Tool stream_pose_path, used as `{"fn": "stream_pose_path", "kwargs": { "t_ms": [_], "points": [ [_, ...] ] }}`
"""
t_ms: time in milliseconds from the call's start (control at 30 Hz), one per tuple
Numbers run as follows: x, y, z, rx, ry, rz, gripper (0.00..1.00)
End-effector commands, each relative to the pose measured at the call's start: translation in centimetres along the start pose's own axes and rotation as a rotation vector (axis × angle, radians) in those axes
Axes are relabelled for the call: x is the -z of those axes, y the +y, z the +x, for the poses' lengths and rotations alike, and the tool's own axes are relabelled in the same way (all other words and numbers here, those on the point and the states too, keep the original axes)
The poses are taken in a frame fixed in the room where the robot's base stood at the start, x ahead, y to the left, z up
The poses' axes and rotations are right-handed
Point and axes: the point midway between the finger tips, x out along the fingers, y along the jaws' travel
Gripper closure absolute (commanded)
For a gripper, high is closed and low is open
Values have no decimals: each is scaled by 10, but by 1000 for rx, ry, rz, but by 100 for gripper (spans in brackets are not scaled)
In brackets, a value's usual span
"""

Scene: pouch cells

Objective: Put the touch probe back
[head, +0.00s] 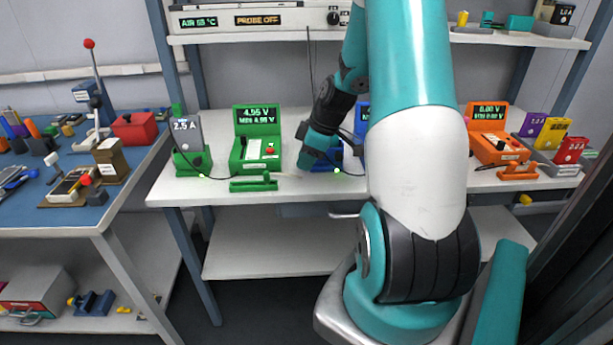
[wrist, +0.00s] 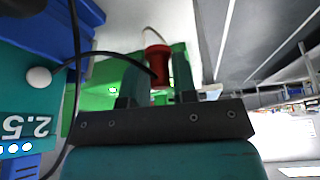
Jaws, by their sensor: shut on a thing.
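My gripper (wrist: 158,92) is shut on the red touch probe (wrist: 157,63) in the wrist view. The probe's red body sits between the two dark fingers, with a pale thin end beyond it and a black lead curving off to the left. In the head view my wrist (head: 318,155) is low over the bench, in front of the blue station, and the probe cannot be made out. A green cradle (head: 253,184) stands on the bench left of my gripper, before the green tester (head: 256,145). Green surfaces (wrist: 104,78) lie close behind the fingers in the wrist view.
A teal cell marked 2.5 (wrist: 25,115) is close at left in the wrist view. A grey 2.5 A cell (head: 186,132) stands left of the green tester. An orange tester (head: 493,135) and its cradle (head: 518,171) stand right. The shelf display (head: 258,20) reads PROBE OFF.

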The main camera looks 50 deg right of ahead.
Motion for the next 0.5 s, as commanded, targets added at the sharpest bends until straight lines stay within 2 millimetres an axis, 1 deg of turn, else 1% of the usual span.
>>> {"fn": "stream_pose_path", "kwargs": {
  "t_ms": [33, 167, 267, 400, 500],
  "points": [
    [-2, 0, 6, 2, 0, 0, 93],
    [-5, 0, 14, 1, 1, 0, 93],
    [-9, -1, 23, 2, 0, 1, 93],
    [-17, 0, 43, 3, 0, 1, 93],
    [-20, 0, 48, 0, 0, 0, 93]
  ]
}}
